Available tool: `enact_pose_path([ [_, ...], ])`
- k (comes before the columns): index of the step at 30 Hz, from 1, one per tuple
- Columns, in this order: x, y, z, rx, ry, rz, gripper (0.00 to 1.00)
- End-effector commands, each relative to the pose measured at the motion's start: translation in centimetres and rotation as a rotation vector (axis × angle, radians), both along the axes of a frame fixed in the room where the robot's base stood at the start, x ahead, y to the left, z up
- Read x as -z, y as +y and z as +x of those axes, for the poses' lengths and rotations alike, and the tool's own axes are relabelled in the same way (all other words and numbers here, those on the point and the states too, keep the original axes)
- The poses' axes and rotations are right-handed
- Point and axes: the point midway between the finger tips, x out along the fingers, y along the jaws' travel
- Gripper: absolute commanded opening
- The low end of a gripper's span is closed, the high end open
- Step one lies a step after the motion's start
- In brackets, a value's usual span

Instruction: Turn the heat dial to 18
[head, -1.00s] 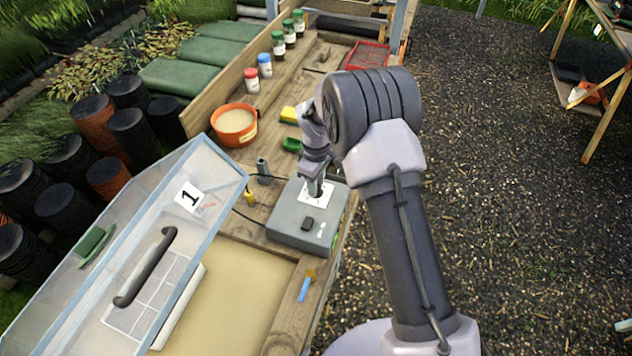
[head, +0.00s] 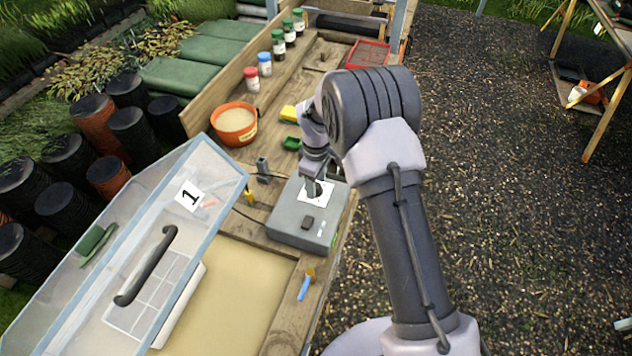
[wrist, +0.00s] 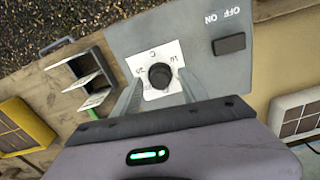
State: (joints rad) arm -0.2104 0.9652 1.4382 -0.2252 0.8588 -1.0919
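The heat dial is a round black knob (wrist: 160,76) on a white marked card (wrist: 155,62), on top of a grey control box (head: 292,222). The card's marks appear upside down in the wrist view and are too small to read surely; the dial's setting is unclear. My gripper (wrist: 160,77) is low over the card, with one finger on each side of the knob. Its fingers look apart from the knob, with a narrow gap on both sides.
A dark switch (wrist: 229,44) marked ON and OFF sits beside the dial. A clear-lidded case (head: 150,245) marked 1 stands left of the box. An orange pot (head: 235,125), yellow sponge (head: 288,113) and several jars stand farther along the bench.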

Motion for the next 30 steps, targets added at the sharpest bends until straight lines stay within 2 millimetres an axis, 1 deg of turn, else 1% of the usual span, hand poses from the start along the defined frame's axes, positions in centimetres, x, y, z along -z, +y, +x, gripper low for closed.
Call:
enact_pose_path([
  [4, -0.3, 0.0, 0.0, 0.0, 0.0, 0.0, 0.5],
  [5, -0.6, 0.0, 0.0, 0.0, -0.001, 0.0, 0.5],
  [7, -1.9, 0.0, 0.1, 0.0, -0.003, 0.001, 0.5],
  [8, -2.7, 0.0, 0.1, 0.0, -0.003, 0.001, 0.5],
  [15, -11.0, 0.0, 0.1, 0.0, -0.004, 0.0, 0.5],
  [18, -13.9, 0.0, 0.1, 0.0, -0.004, 0.001, 0.5],
  [21, -15.9, 0.0, 0.1, 0.0, -0.002, 0.0, 0.5],
  [25, -17.2, 0.0, 0.0, 0.0, 0.0, 0.0, 0.5],
  [30, -17.4, 0.0, 0.0, 0.0, 0.001, 0.0, 0.5],
])
